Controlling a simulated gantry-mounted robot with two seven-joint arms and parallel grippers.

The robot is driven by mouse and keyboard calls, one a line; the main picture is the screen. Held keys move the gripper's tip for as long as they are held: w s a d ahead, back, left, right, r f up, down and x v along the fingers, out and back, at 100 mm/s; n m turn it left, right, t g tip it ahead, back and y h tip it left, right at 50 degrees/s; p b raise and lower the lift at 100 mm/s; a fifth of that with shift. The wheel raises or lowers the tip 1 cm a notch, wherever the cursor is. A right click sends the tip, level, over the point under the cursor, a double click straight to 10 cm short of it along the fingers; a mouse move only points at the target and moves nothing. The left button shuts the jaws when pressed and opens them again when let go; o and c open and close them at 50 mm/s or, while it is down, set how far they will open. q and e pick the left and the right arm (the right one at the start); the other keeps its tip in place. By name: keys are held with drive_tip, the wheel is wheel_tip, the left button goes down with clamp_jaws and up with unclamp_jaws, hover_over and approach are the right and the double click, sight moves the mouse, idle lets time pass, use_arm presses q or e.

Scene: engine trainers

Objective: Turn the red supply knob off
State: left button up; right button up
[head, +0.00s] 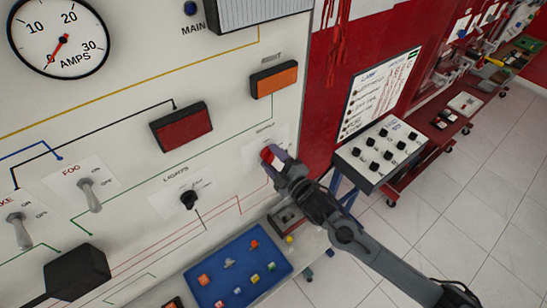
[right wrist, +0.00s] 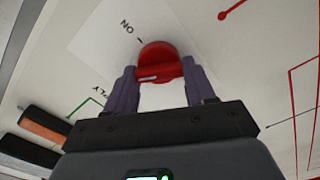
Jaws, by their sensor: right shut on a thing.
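The red supply knob (right wrist: 158,62) is mounted on the white panel (head: 135,130). In the head view the knob (head: 267,155) shows at the panel's right side, partly covered by my gripper. My right gripper (head: 276,160) is shut on the knob. In the right wrist view the two fingers of my right gripper (right wrist: 160,85) stand on either side of the knob's grip bar. An "ON" label and a short tick mark sit by the knob's rim. Any "OFF" label is hidden. My left gripper is not in view.
A black lights knob (head: 189,199) sits left of the red knob, with toggle switches (head: 90,195) further left. Red (head: 181,127) and orange (head: 274,79) lamps are above. A blue tray (head: 238,275) lies below. A switch box (head: 382,153) stands to the right.

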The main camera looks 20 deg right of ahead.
drive_tip(key=n, duration=0.5)
drive_tip(key=shift+f+n, duration=0.1)
drive_tip(key=shift+n, duration=0.2)
idle(0.4)
drive_tip(key=o, duration=1)
drive_tip(key=shift+o, duration=0.2)
drive_tip(key=v, duration=1)
drive_tip(key=shift+s, duration=0.4)
